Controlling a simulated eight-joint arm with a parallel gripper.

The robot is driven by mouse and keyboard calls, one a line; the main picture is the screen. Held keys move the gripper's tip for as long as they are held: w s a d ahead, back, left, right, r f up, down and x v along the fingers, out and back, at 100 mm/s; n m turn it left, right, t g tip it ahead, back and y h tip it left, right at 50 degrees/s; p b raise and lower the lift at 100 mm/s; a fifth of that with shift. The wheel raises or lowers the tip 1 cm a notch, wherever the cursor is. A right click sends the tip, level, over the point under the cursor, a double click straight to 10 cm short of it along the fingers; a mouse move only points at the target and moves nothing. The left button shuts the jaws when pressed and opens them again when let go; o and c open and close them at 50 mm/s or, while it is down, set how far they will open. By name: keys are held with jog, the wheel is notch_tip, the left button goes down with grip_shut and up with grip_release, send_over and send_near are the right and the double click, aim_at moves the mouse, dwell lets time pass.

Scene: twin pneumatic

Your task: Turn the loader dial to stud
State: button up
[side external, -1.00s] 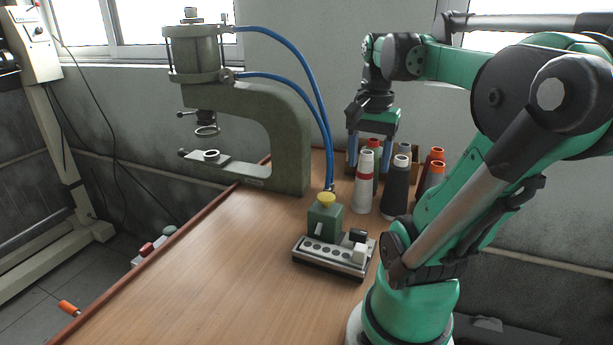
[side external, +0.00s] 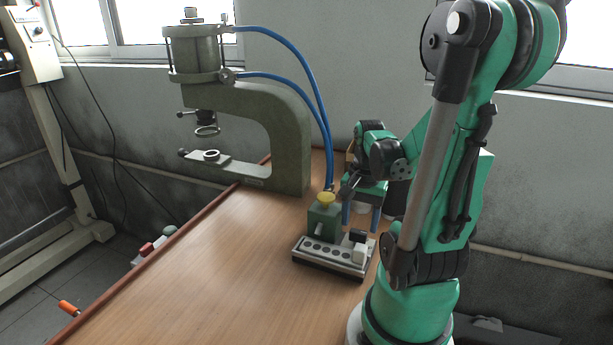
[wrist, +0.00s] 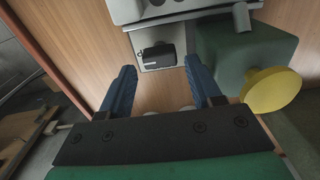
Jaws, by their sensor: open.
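No label is readable, so I cannot tell which part is the loader dial. In the wrist view the yellow knob (wrist: 270,88) and green box (wrist: 245,52) are right of my fingers, and a black switch-like part (wrist: 158,56) shows between and beyond the fingertips. My gripper (side external: 361,222) points down just behind and right of the box, its blue fingers (wrist: 160,70) apart and empty.
A green C-frame press (side external: 290,140) with blue hoses (side external: 315,90) stands at the back left. The wooden table (side external: 200,270) is clear at front left.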

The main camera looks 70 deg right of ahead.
aim_at(358, 236)
jog(key=shift+f, duration=1.1)
grip_shut()
